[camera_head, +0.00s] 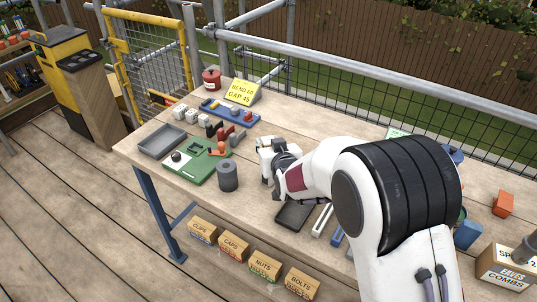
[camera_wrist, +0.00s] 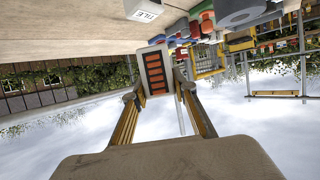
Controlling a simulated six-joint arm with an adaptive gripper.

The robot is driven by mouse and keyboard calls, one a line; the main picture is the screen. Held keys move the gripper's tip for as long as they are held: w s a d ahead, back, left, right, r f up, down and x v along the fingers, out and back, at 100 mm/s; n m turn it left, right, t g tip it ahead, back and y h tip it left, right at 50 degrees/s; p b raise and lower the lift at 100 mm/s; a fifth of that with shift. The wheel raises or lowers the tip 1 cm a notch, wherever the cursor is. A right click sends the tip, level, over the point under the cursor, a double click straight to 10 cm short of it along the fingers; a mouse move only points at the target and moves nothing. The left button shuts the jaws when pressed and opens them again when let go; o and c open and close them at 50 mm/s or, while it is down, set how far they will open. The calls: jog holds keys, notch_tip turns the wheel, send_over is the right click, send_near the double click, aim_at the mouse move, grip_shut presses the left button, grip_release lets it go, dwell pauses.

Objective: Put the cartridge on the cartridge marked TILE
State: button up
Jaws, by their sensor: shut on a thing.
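My gripper (camera_wrist: 157,90) is shut on a grey-white cartridge with a dark face and orange bars (camera_wrist: 156,70), which sits between the fingertips in the wrist view. In the head view my gripper (camera_head: 277,170) is over the middle of the bench, and I cannot clearly make out the held cartridge there. A white block marked TILE (camera_wrist: 146,13) shows at the top of the wrist view, apart from the held cartridge. Several small white blocks (camera_head: 191,116) stand in a row at the bench's far left; their marks are too small to read in the head view.
The wooden bench (camera_head: 150,130) holds a grey tray (camera_head: 162,141), a green board (camera_head: 196,165), a dark grey cylinder (camera_head: 228,176), a blue rack (camera_head: 231,112), a yellow sign (camera_head: 241,92) and a red pot (camera_head: 211,79). A black tray (camera_head: 294,216) lies below my gripper.

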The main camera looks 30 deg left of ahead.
jog(key=shift+f, duration=0.25)
jog(key=shift+f, duration=1.8)
jog(key=shift+f, duration=0.15)
jog(key=o, duration=1.2)
jog(key=shift+s+d+r, duration=0.4)
jog(key=v, duration=1)
jog(key=shift+s+d+r, duration=0.15)
jog(key=shift+s+d, duration=0.05)
jog(key=shift+s, duration=0.05)
